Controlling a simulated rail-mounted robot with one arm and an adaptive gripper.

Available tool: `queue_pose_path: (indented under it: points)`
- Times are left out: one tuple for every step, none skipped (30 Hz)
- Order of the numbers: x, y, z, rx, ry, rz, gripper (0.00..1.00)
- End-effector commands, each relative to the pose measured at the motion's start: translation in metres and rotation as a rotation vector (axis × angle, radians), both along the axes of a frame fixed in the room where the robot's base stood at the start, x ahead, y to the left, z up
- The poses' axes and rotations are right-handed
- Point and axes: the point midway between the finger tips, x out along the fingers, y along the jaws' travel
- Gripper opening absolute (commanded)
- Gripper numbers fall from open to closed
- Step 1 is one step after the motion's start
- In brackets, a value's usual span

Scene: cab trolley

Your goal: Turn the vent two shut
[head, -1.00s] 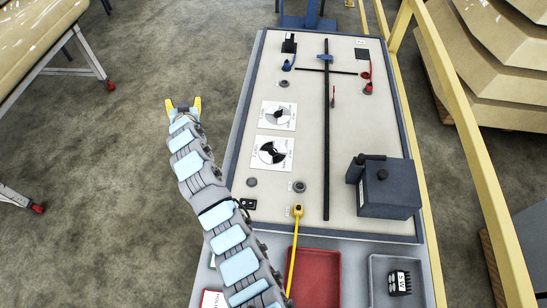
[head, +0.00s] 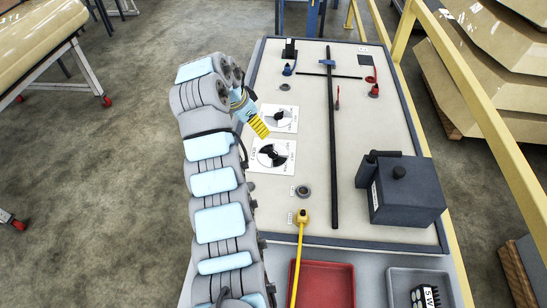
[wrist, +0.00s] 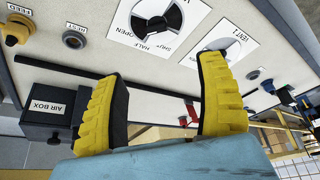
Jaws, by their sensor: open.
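Two white vent cards with round black-and-white dials lie on the trolley panel. The nearer dial (head: 272,158) also shows in the wrist view (wrist: 158,20), with OPEN, HALF and SHUT printed around it. The farther dial (head: 283,118) is partly covered in the wrist view; its card (wrist: 230,42) carries a VENT label whose number I cannot read surely. My gripper (head: 261,126) is over the left side of the panel, by the two cards. In the wrist view my gripper (wrist: 160,90) has its yellow fingers wide apart with nothing between them. Neither dial's setting is clear.
A dark air box (head: 405,190) stands at the panel's right. A long black bar (head: 333,150) runs along the middle. A yellow feed plug (head: 303,216) with its cable is at the front, near a red tray (head: 325,285). A yellow rail (head: 480,120) runs along the right.

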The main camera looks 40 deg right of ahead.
Motion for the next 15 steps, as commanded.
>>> queue_pose_path:
  points:
    - [-0.002, 0.0, -0.001, 0.007, 0.003, -0.009, 0.72]
    - [-0.003, 0.0, -0.001, 0.009, 0.005, -0.012, 0.72]
    - [-0.004, 0.0, -0.003, 0.011, 0.008, -0.014, 0.72]
    - [-0.004, -0.001, -0.005, 0.011, 0.007, -0.015, 0.72]
    - [-0.004, -0.002, -0.007, 0.011, 0.009, -0.015, 0.72]
    - [-0.004, -0.004, -0.011, 0.011, 0.009, -0.015, 0.72]
    - [-0.005, -0.005, -0.015, 0.013, 0.01, -0.014, 0.72]
    - [-0.005, -0.006, -0.019, 0.013, 0.01, -0.014, 0.72]
    - [-0.005, -0.009, -0.025, 0.013, 0.011, -0.014, 0.72]
    - [-0.005, -0.011, -0.03, 0.013, 0.011, -0.014, 0.72]
    - [-0.006, -0.013, -0.035, 0.012, 0.01, -0.014, 0.72]
    - [-0.005, -0.016, -0.042, 0.01, 0.009, -0.014, 0.72]
    - [-0.006, -0.018, -0.047, 0.01, 0.009, -0.015, 0.72]
    - [-0.006, -0.02, -0.052, 0.01, 0.009, -0.015, 0.72]
    - [-0.007, -0.023, -0.059, 0.013, 0.012, -0.015, 0.72]
